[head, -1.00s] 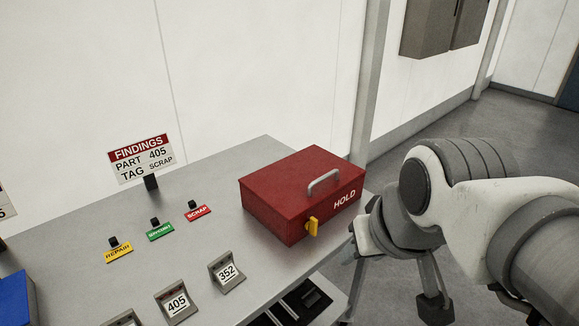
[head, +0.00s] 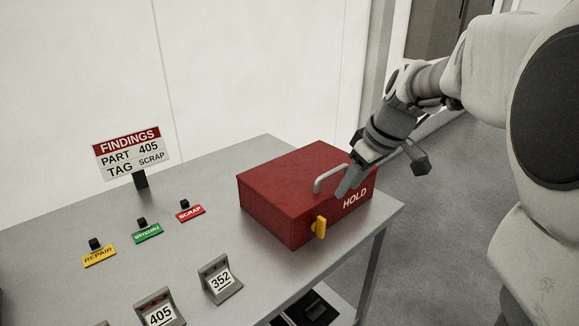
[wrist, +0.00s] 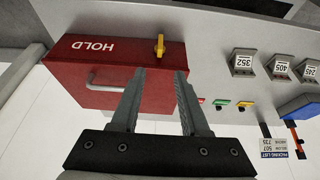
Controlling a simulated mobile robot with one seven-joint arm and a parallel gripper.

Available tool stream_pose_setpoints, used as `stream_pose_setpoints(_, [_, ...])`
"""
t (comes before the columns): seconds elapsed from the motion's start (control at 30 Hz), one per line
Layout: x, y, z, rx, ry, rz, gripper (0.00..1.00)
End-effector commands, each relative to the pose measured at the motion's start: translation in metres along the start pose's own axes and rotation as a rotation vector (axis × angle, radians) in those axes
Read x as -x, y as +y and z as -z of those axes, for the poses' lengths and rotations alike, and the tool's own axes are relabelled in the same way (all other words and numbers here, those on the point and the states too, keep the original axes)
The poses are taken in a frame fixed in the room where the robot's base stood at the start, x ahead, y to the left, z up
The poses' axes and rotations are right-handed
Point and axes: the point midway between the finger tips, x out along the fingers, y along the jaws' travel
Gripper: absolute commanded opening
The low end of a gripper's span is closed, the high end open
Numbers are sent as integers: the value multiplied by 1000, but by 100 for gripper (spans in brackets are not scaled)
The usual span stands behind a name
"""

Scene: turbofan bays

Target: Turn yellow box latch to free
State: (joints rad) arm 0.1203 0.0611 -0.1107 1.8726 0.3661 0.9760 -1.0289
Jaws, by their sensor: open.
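A red box marked HOLD (head: 283,196) stands on the grey bench, with a silver handle on its lid. Its yellow latch (head: 319,228) sits on the front face, near the left end, and stands roughly upright.
Yellow, green and red tags (head: 148,233) lie on the bench left of the box. Number stands 352 (head: 220,280) and 405 (head: 160,312) are near the front edge. A findings sign (head: 131,153) stands behind. The bench around the box's left side is clear.

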Motion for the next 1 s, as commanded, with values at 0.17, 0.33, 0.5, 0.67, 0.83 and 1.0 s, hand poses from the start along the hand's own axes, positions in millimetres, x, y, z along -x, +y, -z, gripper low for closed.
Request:
stream_pose_setpoints(0.17, [-22,0,0,2,-2,2,45])
stream_pose_setpoints(0.33, [-59,-1,-1,1,-3,4,45])
stream_pose_setpoints(0.5, [-96,-1,-1,1,-4,4,45])
stream_pose_setpoints(0.67, [-130,-1,-1,1,-4,3,45])
stream_pose_setpoints(0.83, [-156,-1,-1,1,-2,2,45])
stream_pose_setpoints(1.0, [-169,0,0,1,-1,0,45])
